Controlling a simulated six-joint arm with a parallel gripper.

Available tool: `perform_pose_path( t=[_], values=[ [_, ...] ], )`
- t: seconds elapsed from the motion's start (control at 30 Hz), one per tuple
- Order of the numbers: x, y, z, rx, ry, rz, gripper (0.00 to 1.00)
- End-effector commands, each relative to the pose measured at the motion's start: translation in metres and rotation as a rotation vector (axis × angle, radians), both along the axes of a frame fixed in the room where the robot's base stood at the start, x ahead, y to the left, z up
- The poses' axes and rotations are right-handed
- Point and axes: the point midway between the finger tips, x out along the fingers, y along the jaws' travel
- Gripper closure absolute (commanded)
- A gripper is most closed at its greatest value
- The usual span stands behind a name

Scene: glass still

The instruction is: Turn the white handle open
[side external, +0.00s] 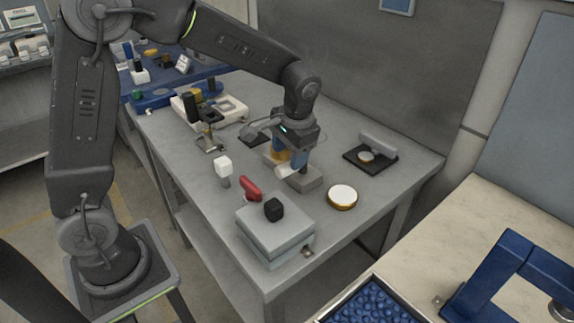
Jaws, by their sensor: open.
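My gripper (289,152) points down over the middle of the metal table, with its blue fingers apart. A short white handle (287,172) lies just below and between the fingers, above a grey block (308,186). A brass-coloured part (276,159) shows beside it, partly behind the finger. I cannot tell whether the fingers touch the handle. The far side of the handle is hidden by the gripper.
A white knob on a post (223,166), a red handle (250,188) and a grey box with a black knob (273,209) stand nearer the front. A round white-topped disc (342,196) and a grey lever on a black base (378,143) are to the right.

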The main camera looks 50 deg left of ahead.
Motion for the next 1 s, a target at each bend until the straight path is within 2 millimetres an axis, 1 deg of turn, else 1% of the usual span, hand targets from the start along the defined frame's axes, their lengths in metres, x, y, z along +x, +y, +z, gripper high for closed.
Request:
perform_pose_path(
  t=[0.03, 0.1, 0.2, 0.3, 0.43, 0.67, 1.0],
  values=[
    [-0.001, 0.002, -0.010, 0.001, 0.005, 0.001, 0.43],
    [-0.001, 0.004, -0.021, 0.000, 0.003, 0.000, 0.43],
    [0.000, 0.007, -0.033, 0.000, 0.002, 0.000, 0.43],
    [0.000, 0.008, -0.041, 0.000, 0.001, 0.000, 0.43],
    [0.000, 0.009, -0.045, -0.001, 0.000, 0.000, 0.43],
    [0.000, 0.009, -0.046, 0.000, -0.001, 0.000, 0.43],
    [0.000, 0.009, -0.045, 0.000, -0.001, 0.000, 0.75]
  ],
)
